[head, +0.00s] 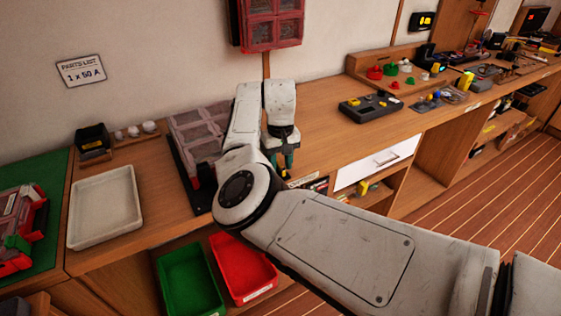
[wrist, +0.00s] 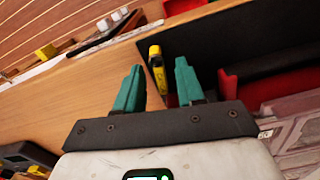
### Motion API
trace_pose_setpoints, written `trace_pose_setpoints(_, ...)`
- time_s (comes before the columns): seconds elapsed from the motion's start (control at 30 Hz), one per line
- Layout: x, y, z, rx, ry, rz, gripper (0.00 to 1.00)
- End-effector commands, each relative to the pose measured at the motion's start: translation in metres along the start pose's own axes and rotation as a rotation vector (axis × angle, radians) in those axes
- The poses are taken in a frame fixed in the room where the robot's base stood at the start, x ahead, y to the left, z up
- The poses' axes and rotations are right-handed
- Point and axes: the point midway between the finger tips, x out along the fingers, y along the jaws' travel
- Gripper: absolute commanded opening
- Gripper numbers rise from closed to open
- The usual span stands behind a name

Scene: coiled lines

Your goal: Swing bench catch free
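My gripper (wrist: 158,70) has two teal fingers, spread apart with nothing clamped between them. In the wrist view a small yellow and black piece (wrist: 156,55), which looks like the bench catch, shows between and beyond the fingertips. It lies along the edge of a black panel; I cannot tell if the fingers touch it. In the head view my gripper (head: 284,158) points down over the bench's front edge, right of the clear-lidded case (head: 195,130) on its black base. My arm hides part of that case and the bench there.
A white tray (head: 105,207) lies at left on the wooden bench. Green (head: 188,280) and red (head: 242,268) bins sit below. A white drawer (head: 377,163) is right of my gripper. A black box with buttons (head: 370,106) stands further back. Bare bench top (head: 315,130) lies between.

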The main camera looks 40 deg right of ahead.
Motion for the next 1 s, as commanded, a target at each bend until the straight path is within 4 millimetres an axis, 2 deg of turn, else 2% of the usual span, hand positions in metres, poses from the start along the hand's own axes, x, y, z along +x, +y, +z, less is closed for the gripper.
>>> trace_pose_setpoints(0.17,0.0,0.0002,0.0,0.0,0.0,0.0,0.38)
trace_pose_setpoints(0.57,-0.0004,0.0001,0.0,0.0,0.0,0.0,0.01)
trace_pose_setpoints(1.0,-0.0012,0.0008,0.0,0.021,0.0,0.001,0.0)
